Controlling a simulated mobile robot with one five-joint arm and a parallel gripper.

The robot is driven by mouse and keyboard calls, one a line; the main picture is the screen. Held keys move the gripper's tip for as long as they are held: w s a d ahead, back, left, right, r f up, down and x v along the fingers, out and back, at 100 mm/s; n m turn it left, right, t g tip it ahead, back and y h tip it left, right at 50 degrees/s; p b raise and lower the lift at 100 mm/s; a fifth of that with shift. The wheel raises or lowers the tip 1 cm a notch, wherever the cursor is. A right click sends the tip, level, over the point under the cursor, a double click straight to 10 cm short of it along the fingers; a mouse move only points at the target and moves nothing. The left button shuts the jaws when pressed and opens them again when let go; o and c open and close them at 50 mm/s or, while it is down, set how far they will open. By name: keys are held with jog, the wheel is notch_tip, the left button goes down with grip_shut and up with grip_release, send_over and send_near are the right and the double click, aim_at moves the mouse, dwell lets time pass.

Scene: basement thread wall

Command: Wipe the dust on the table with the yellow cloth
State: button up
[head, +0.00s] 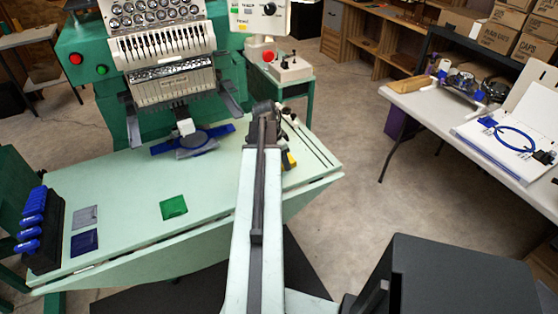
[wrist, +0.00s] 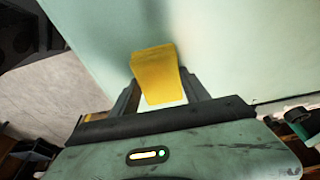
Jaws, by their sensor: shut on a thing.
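The yellow cloth (wrist: 155,72) is between the two dark fingers of my gripper (wrist: 160,90) in the wrist view, which is shut on it. A small yellow bit of the cloth (head: 290,160) shows in the head view beside my arm, at the right part of the pale green table (head: 130,220). My arm hides most of the gripper there. The table surface lies close beyond the cloth in the wrist view; I cannot tell whether they touch. I cannot make out the dust clearly.
A green embroidery machine (head: 165,85) stands at the back of the table, with a blue hoop (head: 193,142) under it. A green patch (head: 173,207), a grey patch (head: 84,216), a dark blue patch (head: 84,242) and a rack of blue spools (head: 42,230) are on the left.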

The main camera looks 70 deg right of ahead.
jog(key=shift+w+a+r, duration=0.1)
jog(key=shift+w+a, duration=3.8)
jog(key=shift+w, duration=0.05)
notch_tip(320, 180, up, 6)
jog(key=p, duration=0.6)
